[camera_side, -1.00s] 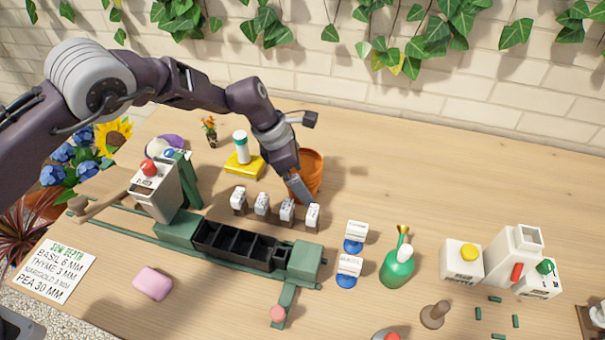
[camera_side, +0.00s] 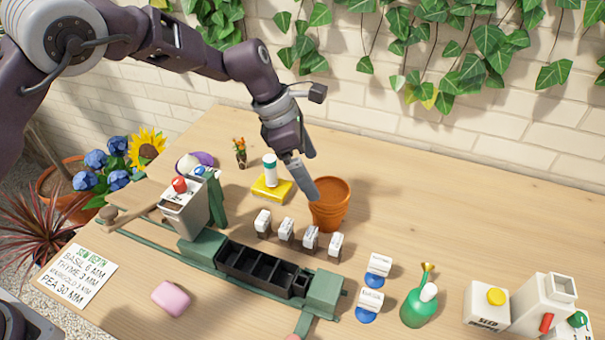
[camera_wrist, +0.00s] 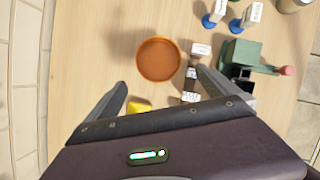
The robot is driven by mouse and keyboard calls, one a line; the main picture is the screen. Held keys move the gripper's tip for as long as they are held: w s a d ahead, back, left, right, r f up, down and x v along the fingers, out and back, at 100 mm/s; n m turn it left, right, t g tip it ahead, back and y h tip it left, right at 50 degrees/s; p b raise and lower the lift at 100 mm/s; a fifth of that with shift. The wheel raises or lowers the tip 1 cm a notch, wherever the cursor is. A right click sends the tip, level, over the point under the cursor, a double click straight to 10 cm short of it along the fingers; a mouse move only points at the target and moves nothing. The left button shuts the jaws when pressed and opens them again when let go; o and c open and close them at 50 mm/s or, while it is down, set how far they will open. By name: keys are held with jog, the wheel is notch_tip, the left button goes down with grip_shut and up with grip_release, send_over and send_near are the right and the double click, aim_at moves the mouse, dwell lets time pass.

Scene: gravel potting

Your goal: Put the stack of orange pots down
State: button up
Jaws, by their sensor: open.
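The stack of orange pots (camera_side: 330,212) stands upright on the wooden table, behind the right part of a row of small white-topped blocks. Nothing holds it. How many pots are nested cannot be told. In the wrist view its round rim (camera_wrist: 158,60) shows ahead of the spread fingers. My gripper (camera_side: 313,176) is open and empty, above and just left of the stack in the side view. One fingertip overlaps the pot's left rim in the picture, but the wrist view shows both fingers clear of it.
The row of white-topped blocks (camera_side: 286,232) stands in front of the stack. A green frame with a black tray (camera_side: 256,272) lies nearer the front. A yellow block (camera_side: 270,192) bearing a white bottle (camera_side: 269,170) is to the left. Table right of the stack is clear.

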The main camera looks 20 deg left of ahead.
jog(key=shift+r, duration=0.1)
jog(key=s+a+r+m+t, duration=0.1)
jog(key=s+a+r+m, duration=0.6)
jog(key=r, duration=0.3)
jog(key=s+a+r+m+t, duration=0.1)
jog(key=s+a+r+m, duration=0.3)
jog(key=s+a+r, duration=0.5)
jog(key=s+a+m+t+y, duration=0.1)
jog(key=s+a+m+y, duration=0.1)
jog(key=s+m, duration=0.3)
jog(key=s+a+f+m+t+y, duration=0.1)
jog(key=s+a+m, duration=0.4)
jog(key=s, duration=0.9)
jog(key=shift+f+m+y, duration=0.25)
jog(key=shift+m+y, duration=0.25)
jog(key=shift+m, duration=0.2)
